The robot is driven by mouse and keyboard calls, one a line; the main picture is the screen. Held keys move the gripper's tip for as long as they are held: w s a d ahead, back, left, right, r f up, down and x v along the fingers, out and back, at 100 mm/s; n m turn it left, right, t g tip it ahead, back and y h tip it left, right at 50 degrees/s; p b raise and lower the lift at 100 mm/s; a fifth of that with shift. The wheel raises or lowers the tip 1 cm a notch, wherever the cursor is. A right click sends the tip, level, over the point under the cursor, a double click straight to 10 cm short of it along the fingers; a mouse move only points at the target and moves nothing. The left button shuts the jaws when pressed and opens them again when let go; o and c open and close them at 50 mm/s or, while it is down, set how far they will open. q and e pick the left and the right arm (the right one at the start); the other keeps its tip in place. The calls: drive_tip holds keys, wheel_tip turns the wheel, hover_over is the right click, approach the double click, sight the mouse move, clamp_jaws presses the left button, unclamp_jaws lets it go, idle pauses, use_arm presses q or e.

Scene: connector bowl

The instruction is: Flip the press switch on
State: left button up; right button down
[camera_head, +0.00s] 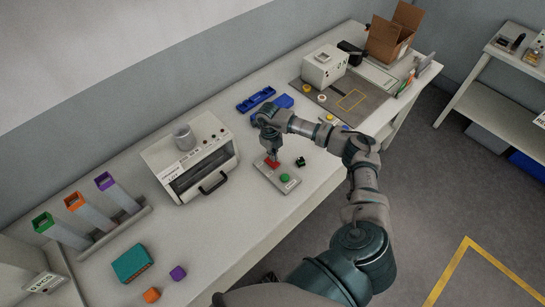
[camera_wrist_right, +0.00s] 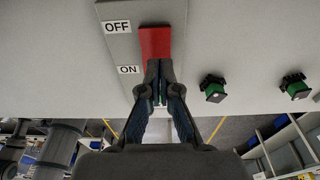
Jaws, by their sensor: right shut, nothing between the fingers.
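The red lever (camera_wrist_right: 155,42) also shows in the right wrist view, beside the OFF label (camera_wrist_right: 117,27) and the ON label (camera_wrist_right: 128,70). My right gripper (camera_head: 273,155) points down at the lever. In the wrist view its shut fingertips (camera_wrist_right: 158,66) are at the lever's near end and hide part of it. Whether they touch it I cannot tell. My left gripper is not in view.
Small dark-and-green connectors (camera_wrist_right: 214,89) sit right of the panel in the wrist view. A white box machine (camera_head: 190,158) stands left of the panel, and blue trays (camera_head: 256,99) lie behind. A teal box (camera_head: 131,263) is at the near left. The table front edge is close.

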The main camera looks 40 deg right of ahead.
sight(269, 160)
drive_tip(key=r, duration=0.2)
drive_tip(key=p, duration=0.1)
drive_tip(key=shift+w+d+r, duration=0.2)
drive_tip(key=shift+w+r, duration=0.05)
drive_tip(key=shift+r, duration=0.15)
use_arm(q)
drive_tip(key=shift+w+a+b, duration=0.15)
drive_tip(key=shift+b, duration=0.7)
use_arm(e)
wheel_tip(269, 160, up, 9)
drive_tip(key=w, duration=0.1)
drive_tip(key=shift+w+r, duration=0.15)
